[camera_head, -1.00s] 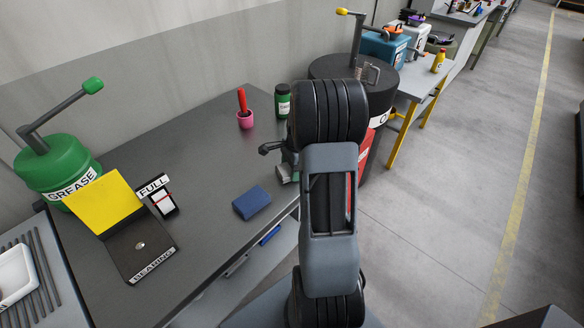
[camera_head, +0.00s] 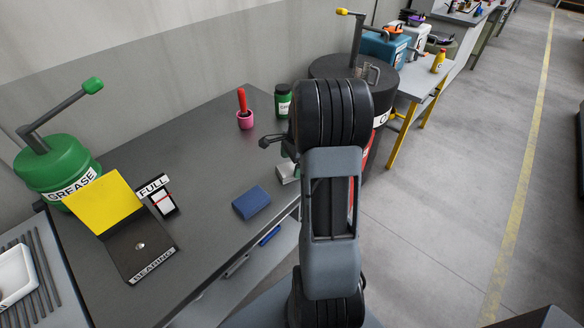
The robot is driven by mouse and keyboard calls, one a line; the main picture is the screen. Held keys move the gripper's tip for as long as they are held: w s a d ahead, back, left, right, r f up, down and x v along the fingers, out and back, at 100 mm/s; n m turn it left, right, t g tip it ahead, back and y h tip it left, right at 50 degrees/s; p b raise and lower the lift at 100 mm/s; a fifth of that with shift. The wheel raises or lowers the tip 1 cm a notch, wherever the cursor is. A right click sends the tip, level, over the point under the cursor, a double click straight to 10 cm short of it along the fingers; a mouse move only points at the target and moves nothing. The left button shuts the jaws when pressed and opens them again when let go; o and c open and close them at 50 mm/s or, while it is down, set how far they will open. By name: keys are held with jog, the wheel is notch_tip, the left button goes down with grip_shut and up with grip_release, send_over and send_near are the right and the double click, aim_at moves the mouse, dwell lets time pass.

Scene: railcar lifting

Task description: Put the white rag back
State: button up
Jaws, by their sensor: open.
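My gripper (camera_head: 272,141) shows only in part, as a dark finger sticking out to the left of my arm above the right end of the grey bench. The rest of it is hidden behind my arm. It is open, and I see nothing held in the visible part. A small pale block-like thing (camera_head: 286,173) lies at the bench's right edge, just below my gripper and partly covered by my arm; I cannot tell whether it is the white rag. No other thing is clearly a white rag.
On the grey bench (camera_head: 205,160) are a blue block (camera_head: 251,203), a pink cup (camera_head: 245,121) with a red handle, a green jar (camera_head: 283,100), a yellow-lidded bearing box (camera_head: 138,250) and a FULL sign (camera_head: 154,186). A green grease pump (camera_head: 58,167) stands left. A dark drum (camera_head: 330,67) stands behind my arm.

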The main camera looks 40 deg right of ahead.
notch_tip(320, 180, up, 8)
jog(key=d, duration=0.1)
jog(key=s+a+r+n+t, duration=0.1)
jog(key=s+a+n, duration=0.3)
jog(key=a+n, duration=0.3)
jog(key=s+a+r+n+t+h, duration=0.1)
jog(key=s+a+n, duration=0.3)
jog(key=a+n, duration=0.2)
jog(key=s+a+r+n+t, duration=0.1)
jog(key=s+a+r+n, duration=0.1)
jog(key=s+a+n, duration=0.2)
jog(key=shift+s+a+n+t+h, duration=0.15)
jog(key=shift+a+n+t+h, duration=0.2)
jog(key=shift+a+n, duration=1.8)
jog(key=shift+a+r+m, duration=0.1)
jog(key=shift+a+m, duration=0.2)
jog(key=shift+m, duration=0.15)
